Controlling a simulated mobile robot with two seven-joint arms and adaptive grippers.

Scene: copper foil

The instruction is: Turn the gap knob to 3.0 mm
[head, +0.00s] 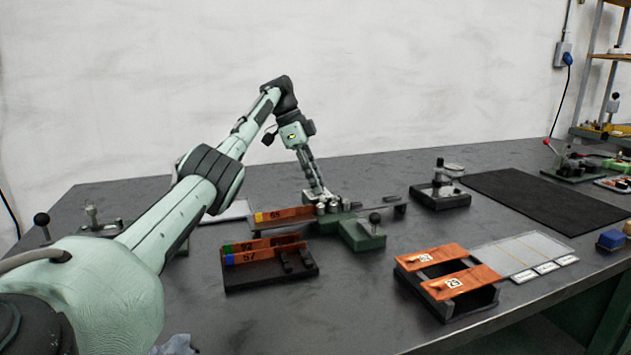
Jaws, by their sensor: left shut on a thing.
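My left gripper (322,203) reaches down to the green bench device (362,236) in the middle of the table. Its fingers are shut at the top of the device, on what appears to be the gap knob. The fingers hide most of the knob, and its scale and setting are too small to read. A copper strip marked 65 (284,215) lies on the device's long dark bed, just left of the fingers. My right gripper is not in view.
Another black rack (465,308) with two copper pieces stands front right, beside a labelled pale board (520,252). A dial gauge stand (440,190) and dark mat (545,200) lie behind.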

